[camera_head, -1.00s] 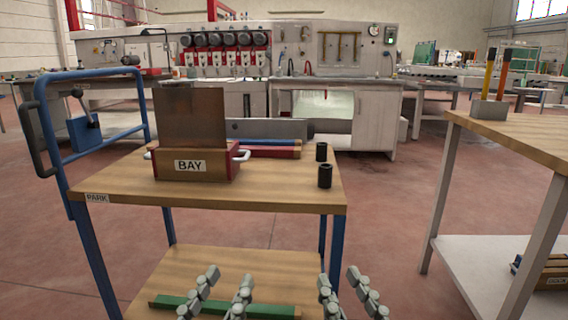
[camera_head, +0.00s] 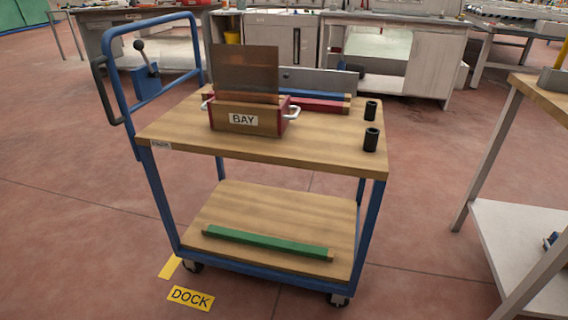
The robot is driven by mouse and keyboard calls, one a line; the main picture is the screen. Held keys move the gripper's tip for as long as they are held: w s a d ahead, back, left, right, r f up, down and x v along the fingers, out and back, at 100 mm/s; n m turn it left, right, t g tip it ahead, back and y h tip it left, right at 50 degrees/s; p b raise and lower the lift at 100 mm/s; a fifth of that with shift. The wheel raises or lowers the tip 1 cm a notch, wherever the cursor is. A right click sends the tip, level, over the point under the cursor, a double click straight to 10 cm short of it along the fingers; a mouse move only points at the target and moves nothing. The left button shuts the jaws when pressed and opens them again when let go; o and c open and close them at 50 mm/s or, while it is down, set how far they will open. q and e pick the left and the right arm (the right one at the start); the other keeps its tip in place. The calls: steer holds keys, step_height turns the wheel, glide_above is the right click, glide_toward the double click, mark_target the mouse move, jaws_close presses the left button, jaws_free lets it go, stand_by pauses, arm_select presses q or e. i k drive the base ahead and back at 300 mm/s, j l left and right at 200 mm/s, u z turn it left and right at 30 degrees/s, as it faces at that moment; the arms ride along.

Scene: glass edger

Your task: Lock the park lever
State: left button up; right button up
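Neither of my grippers is in view.
On the cart top stand a BAY box (camera_head: 226,118) holding a brown panel, and two black cylinders (camera_head: 371,139). A green bar (camera_head: 268,243) lies on the lower shelf. A yellow DOCK floor mark (camera_head: 190,298) lies in front. Another table (camera_head: 545,95) stands right.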

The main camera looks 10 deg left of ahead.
mark_target(138, 45)
steer(key=l+u, duration=0.2)
steer(key=u, duration=0.25)
steer(key=l+u, duration=0.2)
steer(key=u, duration=0.25)
steer(key=l+u, duration=0.2)
steer(key=u, duration=0.25)
steer(key=k+l+u, duration=0.15)
steer(key=l, duration=0.2)
steer(key=l+u, duration=0.15)
steer(key=l, duration=0.25)
steer(key=k+l+u, duration=0.15)
steer(key=l, duration=0.2)
steer(key=k+l, duration=0.15)
steer(key=l, duration=0.2)
steer(key=k+l, duration=0.15)
steer(key=l, duration=0.2)
steer(key=i+j+u, duration=0.65)
steer(key=i, duration=0.2)
steer(key=i+j+u, duration=0.2)
steer(key=i, duration=0.6)
steer(key=i+u, duration=0.2)
steer(key=i, duration=0.6)
steer(key=i+z, duration=0.1)
steer(key=i, duration=0.45)
steer(key=i+j+z, duration=0.15)
steer(key=i, duration=0.4)
steer(key=i+j+z, duration=0.1)
steer(key=i, duration=0.5)
